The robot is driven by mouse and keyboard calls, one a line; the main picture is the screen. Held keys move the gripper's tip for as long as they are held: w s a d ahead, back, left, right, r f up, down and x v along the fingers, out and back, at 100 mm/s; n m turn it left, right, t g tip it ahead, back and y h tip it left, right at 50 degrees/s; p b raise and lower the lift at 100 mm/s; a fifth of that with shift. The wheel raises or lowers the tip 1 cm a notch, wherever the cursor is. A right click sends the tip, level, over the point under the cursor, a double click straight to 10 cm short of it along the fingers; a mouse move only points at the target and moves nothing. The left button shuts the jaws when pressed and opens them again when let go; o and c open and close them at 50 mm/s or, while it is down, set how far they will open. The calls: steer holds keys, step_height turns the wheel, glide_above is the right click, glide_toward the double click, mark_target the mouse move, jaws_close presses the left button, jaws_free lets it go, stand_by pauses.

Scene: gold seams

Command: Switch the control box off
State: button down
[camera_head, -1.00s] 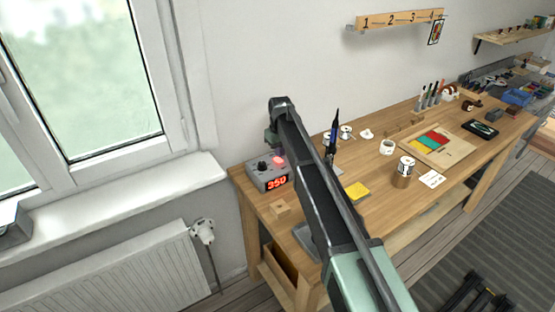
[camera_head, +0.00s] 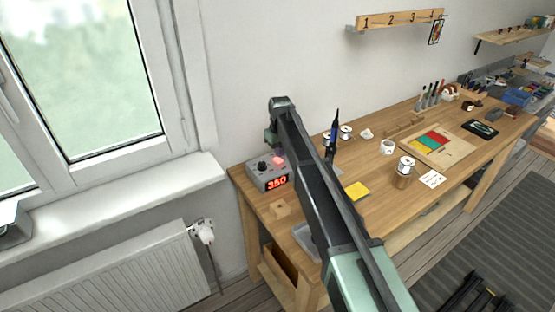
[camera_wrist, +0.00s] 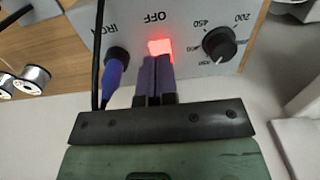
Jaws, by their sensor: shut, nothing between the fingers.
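The control box (camera_head: 262,179) is grey and sits at the left end of the workbench, near the window. Its red display (camera_head: 277,183) reads 350. A red button (camera_head: 279,161) glows on its top, and a black knob (camera_head: 263,166) is beside it. In the wrist view the lit button (camera_wrist: 160,46) lies by the "OFF" label, between a knob (camera_wrist: 219,44) and a blue plug (camera_wrist: 114,72) by "IRON". My gripper (camera_wrist: 157,62) is shut and empty. Its fingertips overlap the button's near edge in the picture; I cannot tell whether they touch.
A soldering iron (camera_head: 334,128) stands upright behind my arm, near spools (camera_head: 346,132). A small wooden block (camera_head: 280,209) lies in front of the box. A yellow pad (camera_head: 357,190) and a mug (camera_head: 388,147) are further right. A black cable (camera_wrist: 98,60) runs beside the plug.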

steer(key=shift+f+b, duration=1.25)
steer(key=shift+b, duration=0.05)
stand_by(0.4)
steer(key=shift+r, duration=0.1)
step_height(320, 180, up, 7)
steer(key=p, duration=0.7)
steer(key=s+d+m, duration=0.2)
steer(key=s+d, duration=0.5)
steer(key=s, duration=0.4)
steer(key=s+d+m, duration=0.3)
steer(key=s+d, duration=0.5)
steer(key=s, duration=0.4)
steer(key=s+d+m, duration=0.2)
steer(key=s+d, duration=0.6)
steer(key=s, duration=0.4)
steer(key=shift+s+d, duration=0.25)
